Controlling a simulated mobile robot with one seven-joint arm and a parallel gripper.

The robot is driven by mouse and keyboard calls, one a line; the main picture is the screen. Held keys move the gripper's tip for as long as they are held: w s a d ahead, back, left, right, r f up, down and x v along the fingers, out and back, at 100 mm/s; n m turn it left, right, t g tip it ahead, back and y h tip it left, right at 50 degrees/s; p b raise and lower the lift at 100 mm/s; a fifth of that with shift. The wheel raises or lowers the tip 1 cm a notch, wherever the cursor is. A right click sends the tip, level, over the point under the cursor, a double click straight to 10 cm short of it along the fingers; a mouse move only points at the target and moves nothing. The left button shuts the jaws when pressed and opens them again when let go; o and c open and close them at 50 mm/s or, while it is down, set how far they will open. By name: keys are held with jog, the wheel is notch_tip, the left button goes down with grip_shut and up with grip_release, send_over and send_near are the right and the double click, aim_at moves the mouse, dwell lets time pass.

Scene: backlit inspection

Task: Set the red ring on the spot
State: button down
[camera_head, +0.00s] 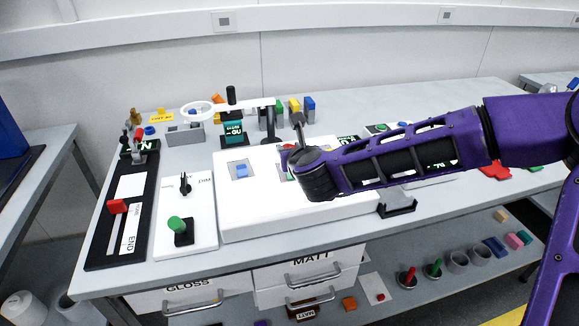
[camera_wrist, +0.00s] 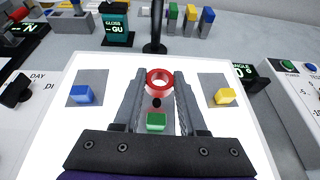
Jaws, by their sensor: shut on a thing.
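The red ring (camera_wrist: 160,78) is between the fingertips of my gripper (camera_wrist: 159,84) in the wrist view, over the bright white light panel (camera_wrist: 115,66). My gripper is shut on the ring. A small dark round spot (camera_wrist: 157,102) shows just below the ring in the picture, between the fingers. I cannot tell the ring's height above the panel. In the head view my purple arm and wrist hide much of the panel (camera_head: 262,222), and only a bit of red shows beside the wrist.
On the panel, a blue block (camera_wrist: 81,94) sits on a grey square at left, a yellow block (camera_wrist: 225,96) on one at right, and a green block (camera_wrist: 156,122) between my fingers. A black post (camera_wrist: 155,28) stands behind. A white ring magnifier (camera_head: 198,108) stands at back left.

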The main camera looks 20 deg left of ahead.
notch_tip(320, 180, down, 4)
jog(key=shift+f+b, duration=0.2)
jog(key=shift+b, duration=0.35)
jog(key=shift+r, duration=0.1)
jog(key=shift+c, duration=2.3)
grip_release()
